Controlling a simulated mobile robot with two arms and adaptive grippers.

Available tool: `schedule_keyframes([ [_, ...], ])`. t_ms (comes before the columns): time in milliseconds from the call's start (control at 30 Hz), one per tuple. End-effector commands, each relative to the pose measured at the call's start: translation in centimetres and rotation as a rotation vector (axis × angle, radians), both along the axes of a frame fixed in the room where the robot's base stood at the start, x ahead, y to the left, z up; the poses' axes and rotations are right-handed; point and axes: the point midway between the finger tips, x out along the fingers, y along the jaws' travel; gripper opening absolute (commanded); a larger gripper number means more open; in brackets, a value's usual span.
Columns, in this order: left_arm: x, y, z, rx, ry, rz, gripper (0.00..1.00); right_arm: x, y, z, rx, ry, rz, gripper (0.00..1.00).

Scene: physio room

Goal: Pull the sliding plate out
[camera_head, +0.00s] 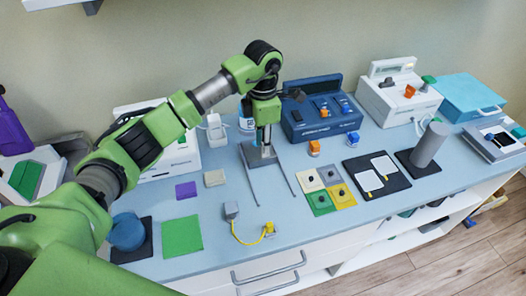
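A grey plate (257,155), which looks like the sliding plate, lies on the blue-grey counter at the back ends of two thin dark rails (251,184). My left arm reaches in from the left and bends down over it. My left gripper (265,147) points straight down at the plate, at or just above its upper surface. The fingertips are small and partly merge with the plate, so I cannot tell if they touch or grip anything. My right gripper is out of view.
A dark blue device (320,117) stands behind and right of the plate. Colored square pads (320,202) lie right of the rails. A yellow cable (243,240) lies in front. A grey cylinder (430,145) stands farther right. The counter between the rails is clear.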

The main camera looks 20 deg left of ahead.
Motion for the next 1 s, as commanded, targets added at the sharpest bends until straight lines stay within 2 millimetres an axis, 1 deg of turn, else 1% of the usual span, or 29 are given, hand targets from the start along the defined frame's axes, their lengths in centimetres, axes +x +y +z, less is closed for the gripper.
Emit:
schedule_keyframes([
  [33,-0.1,-0.1,-0.9,-0.002,0.005,0.000,0.25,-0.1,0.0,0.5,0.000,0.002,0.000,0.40],
  [100,-0.1,0.0,-2.1,-0.001,0.004,0.000,0.25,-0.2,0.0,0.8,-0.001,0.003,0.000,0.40],
  [200,0.0,0.0,-3.5,-0.001,0.002,0.001,0.25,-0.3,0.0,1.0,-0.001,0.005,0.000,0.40],
  [300,0.0,-0.1,-4.4,-0.001,0.002,-0.001,0.25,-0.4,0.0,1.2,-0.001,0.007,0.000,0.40],
  [433,0.0,0.0,-5.0,-0.001,-0.001,0.000,0.25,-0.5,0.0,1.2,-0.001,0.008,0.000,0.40],
  [667,0.0,0.0,-5.1,-0.001,-0.001,0.000,0.25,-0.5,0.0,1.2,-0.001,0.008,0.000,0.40],
  [700,0.0,0.0,-5.1,-0.001,-0.001,0.000,0.20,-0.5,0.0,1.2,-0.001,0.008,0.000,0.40],
  [767,0.0,0.0,-5.1,-0.001,-0.001,0.000,0.04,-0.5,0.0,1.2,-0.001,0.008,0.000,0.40],
  [800,0.0,0.0,-5.1,-0.001,-0.001,0.000,0.00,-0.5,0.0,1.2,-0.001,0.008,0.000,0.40],
  [1000,0.0,-0.1,-5.0,0.000,-0.001,-0.001,0.00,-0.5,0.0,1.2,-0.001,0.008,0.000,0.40],
])
